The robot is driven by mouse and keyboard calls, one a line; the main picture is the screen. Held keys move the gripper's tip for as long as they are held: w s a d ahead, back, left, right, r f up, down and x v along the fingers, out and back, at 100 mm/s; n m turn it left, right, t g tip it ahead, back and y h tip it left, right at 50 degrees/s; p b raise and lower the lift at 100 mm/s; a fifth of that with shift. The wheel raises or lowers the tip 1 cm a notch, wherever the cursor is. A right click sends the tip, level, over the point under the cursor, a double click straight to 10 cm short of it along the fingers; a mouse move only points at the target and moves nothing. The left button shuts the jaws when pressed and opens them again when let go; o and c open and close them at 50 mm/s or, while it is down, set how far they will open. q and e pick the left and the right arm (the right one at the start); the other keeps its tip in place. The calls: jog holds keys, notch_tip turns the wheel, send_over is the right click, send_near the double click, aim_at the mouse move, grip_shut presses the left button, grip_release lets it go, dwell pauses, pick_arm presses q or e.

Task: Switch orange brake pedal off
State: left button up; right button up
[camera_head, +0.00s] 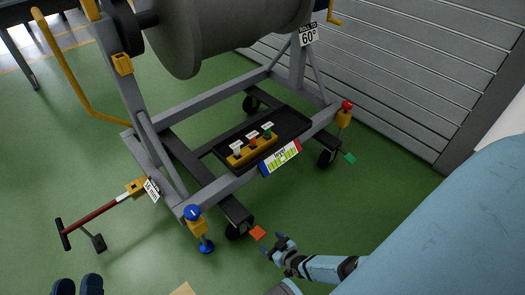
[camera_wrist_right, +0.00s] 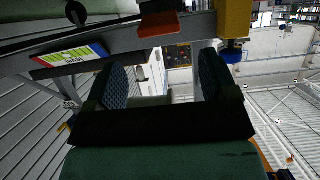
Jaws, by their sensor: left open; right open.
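The orange brake pedal (camera_head: 257,233) sticks out low beside the front caster of the grey stand (camera_head: 240,186). In the right wrist view the orange pedal (camera_wrist_right: 160,24) shows at the top, beyond and between my fingers. My right gripper (camera_head: 274,246) is open and empty, just to the right of and below the pedal in the head view. A gap shows between them in the wrist view, where the open fingers (camera_wrist_right: 162,82) hold nothing. My left gripper (camera_head: 77,286) is open at the bottom left edge, far from the pedal; only its fingertips show.
A green pedal (camera_head: 350,158) sits at the far caster. A blue knob (camera_head: 193,212) on a yellow block stands left of the orange pedal. A red-handled bar (camera_head: 90,220) reaches out left. A black tray (camera_head: 284,127) holds a yellow block. Green floor in front is mostly clear.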

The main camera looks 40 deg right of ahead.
pick_arm(q)
jog(key=shift+a+f+g+y+p, duration=0.2)
jog(key=shift+f+g+y, duration=0.05)
jog(key=shift+f, duration=0.35)
jog(key=shift+a+f+g+y+p, duration=0.2)
jog(key=shift+f+g, duration=0.1)
jog(key=shift+f, duration=0.3)
jog(key=shift+a+f+g+y+p, duration=0.2)
jog(key=shift+f+g+y, duration=0.05)
jog(key=shift+f, duration=0.35)
pick_arm(e)
jog(key=shift+v, duration=2.1)
